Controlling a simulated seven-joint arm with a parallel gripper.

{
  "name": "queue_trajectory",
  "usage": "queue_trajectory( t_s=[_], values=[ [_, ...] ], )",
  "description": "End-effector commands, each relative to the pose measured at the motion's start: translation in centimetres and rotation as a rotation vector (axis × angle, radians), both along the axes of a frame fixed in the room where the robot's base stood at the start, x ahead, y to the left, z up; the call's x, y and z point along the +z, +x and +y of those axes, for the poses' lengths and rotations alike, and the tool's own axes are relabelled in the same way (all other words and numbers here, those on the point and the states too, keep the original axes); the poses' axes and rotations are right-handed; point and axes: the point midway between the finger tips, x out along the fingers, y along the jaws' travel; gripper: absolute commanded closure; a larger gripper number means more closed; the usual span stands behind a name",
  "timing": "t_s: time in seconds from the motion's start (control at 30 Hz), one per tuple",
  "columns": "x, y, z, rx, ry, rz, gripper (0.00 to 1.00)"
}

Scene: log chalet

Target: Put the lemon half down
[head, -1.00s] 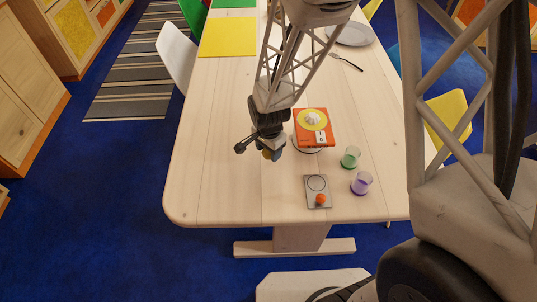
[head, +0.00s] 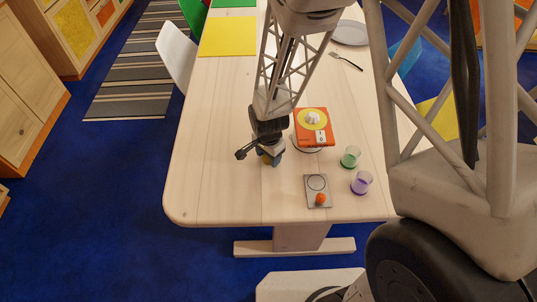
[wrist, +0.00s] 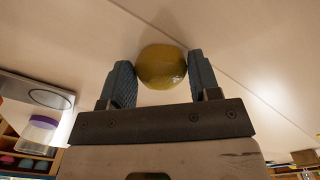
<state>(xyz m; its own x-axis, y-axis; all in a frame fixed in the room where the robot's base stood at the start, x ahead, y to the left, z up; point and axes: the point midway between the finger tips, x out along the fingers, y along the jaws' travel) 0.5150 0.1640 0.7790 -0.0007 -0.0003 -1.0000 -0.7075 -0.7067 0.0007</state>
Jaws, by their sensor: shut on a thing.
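The lemon half (wrist: 162,67) is a dull yellow, rounded piece between the two blue finger pads of my gripper (wrist: 162,80) in the wrist view. My gripper is shut on it. In the head view my gripper (head: 271,158) is low over the pale wooden table (head: 215,150), left of the orange box. The lemon half is mostly hidden there by the fingers. I cannot tell whether it touches the tabletop.
An orange box with a yellow disc (head: 325,138) lies to the right. The table's left side is clear.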

Motion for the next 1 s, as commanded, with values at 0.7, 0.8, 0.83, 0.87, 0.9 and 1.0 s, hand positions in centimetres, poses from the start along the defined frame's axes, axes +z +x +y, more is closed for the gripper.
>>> queue_trajectory(
  t_s=[0.7,0.8,0.83,0.87,0.9,1.0],
  values=[
    [-0.27,0.01,0.0,0.0,0.0,0.0,0.18],
    [-0.27,0.02,0.01,0.0,0.0,0.0,0.18],
    [-0.26,0.02,0.01,0.0,0.0,0.0,0.18],
    [-0.25,0.02,0.01,0.0,0.0,0.0,0.18],
    [-0.21,0.02,0.01,0.0,0.0,0.0,0.18],
    [0.03,0.03,0.01,0.0,0.001,-0.001,0.18]
  ],
)
